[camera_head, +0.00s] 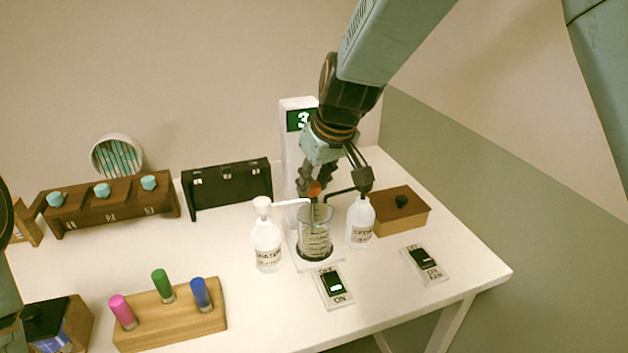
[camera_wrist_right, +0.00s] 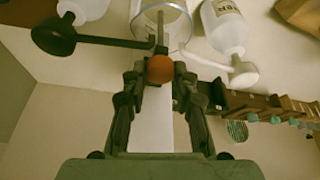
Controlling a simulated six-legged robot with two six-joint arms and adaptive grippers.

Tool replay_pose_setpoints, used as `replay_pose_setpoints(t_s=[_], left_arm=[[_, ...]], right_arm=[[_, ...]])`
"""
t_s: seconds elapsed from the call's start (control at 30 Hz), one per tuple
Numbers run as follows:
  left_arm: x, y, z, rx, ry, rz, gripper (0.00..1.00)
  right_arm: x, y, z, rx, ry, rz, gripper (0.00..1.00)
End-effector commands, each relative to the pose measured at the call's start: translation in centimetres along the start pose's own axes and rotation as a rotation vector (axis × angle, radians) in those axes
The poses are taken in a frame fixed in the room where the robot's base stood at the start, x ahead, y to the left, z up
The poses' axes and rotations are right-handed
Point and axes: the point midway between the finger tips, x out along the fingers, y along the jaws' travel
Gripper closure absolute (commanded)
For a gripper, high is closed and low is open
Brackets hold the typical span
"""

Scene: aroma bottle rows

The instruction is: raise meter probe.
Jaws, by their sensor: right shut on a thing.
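The meter probe has an orange knob (camera_head: 314,188) on a thin grey rod; the knob also shows in the right wrist view (camera_wrist_right: 160,69). My right gripper (camera_head: 315,179) points down and is shut on the probe at its knob. The rod stands roughly upright, its lower part inside the glass beaker (camera_head: 317,222). The exact depth of its tip is hard to tell. The beaker stands on a white base in front of a white meter column (camera_head: 290,130) with a green display reading 3, partly hidden by my arm. My left gripper is not in view.
A white-capped bottle (camera_head: 267,246) and a black-capped bottle (camera_head: 360,226) flank the beaker closely, their spouts reaching towards it. Two switches (camera_head: 334,289) (camera_head: 425,264) lie in front. A wooden box (camera_head: 400,222) stands right, a peg block (camera_head: 175,318) front left.

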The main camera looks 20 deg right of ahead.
Motion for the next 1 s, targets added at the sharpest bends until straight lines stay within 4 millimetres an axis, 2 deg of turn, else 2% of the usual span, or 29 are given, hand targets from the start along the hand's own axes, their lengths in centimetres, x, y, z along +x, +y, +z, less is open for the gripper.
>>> replay_pose_setpoints(t_s=[0.27,1.0], left_arm=[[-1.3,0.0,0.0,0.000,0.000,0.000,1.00],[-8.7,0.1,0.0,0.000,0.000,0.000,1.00]], right_arm=[[-1.4,0.0,-0.4,-0.001,-0.005,-0.002,1.00],[-9.7,0.0,-4.0,0.000,-0.002,-0.002,1.00]])
